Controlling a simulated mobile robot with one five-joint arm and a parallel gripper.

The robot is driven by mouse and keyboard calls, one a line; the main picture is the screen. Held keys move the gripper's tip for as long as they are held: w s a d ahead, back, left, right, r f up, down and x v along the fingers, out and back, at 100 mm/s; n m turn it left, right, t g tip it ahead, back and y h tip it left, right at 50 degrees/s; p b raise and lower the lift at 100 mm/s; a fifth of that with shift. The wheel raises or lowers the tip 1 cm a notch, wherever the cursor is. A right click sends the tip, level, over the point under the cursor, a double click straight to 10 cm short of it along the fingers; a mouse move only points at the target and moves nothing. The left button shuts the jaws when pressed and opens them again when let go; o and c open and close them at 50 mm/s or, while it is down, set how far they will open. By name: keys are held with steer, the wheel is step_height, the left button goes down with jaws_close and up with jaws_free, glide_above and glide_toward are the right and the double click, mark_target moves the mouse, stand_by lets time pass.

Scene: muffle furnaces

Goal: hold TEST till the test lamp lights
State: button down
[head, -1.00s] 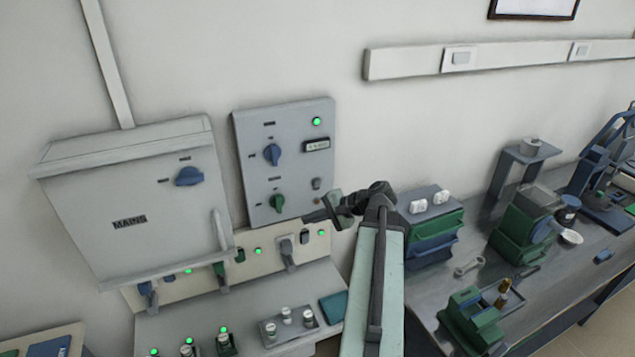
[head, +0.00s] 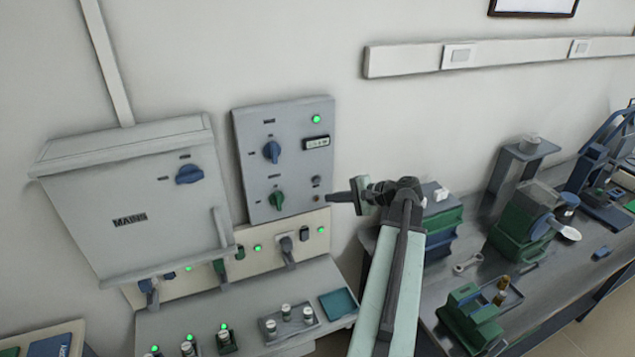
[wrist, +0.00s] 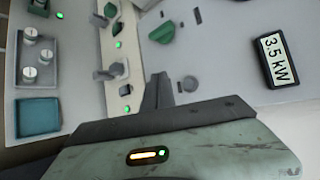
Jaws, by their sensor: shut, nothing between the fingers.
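A grey wall panel (head: 241,135) carries a blue knob (head: 272,152), a green knob (head: 277,200), a lit green lamp (head: 317,119) and a small display. At its lower right are a small grey button (head: 316,182) and, below it, a small dull brown lamp (head: 317,197) that looks unlit. Their labels are too small to read, so I cannot tell which is TEST. My gripper (head: 332,197) is shut and empty, just right of the brown lamp, seemingly apart from the panel.
The display (wrist: 272,60) reads 3.5 kW in the wrist view. A MAINS box (head: 130,200) hangs left of the panel. Below is a socket strip (head: 265,236) with plugs and a grey bench with several knobs. A crowded bench (head: 430,295) stands at right.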

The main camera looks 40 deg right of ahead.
mark_target(317, 180)
steer(key=w, duration=0.2)
steer(key=w+d, duration=0.1)
steer(key=w, duration=0.1)
steer(key=w+d, duration=0.1)
steer(key=shift+w+d, duration=0.2)
steer(key=shift+w, duration=0.2)
steer(key=shift+w, duration=0.1)
stand_by(1.5)
steer(key=shift+w+d, duration=0.15)
steer(key=shift+w, duration=0.2)
steer(key=shift+w+d, duration=0.15)
steer(key=shift+w, duration=0.25)
stand_by(0.7)
steer(key=shift+s, duration=0.1)
steer(key=shift+s+a, duration=0.3)
steer(key=shift+s, duration=0.4)
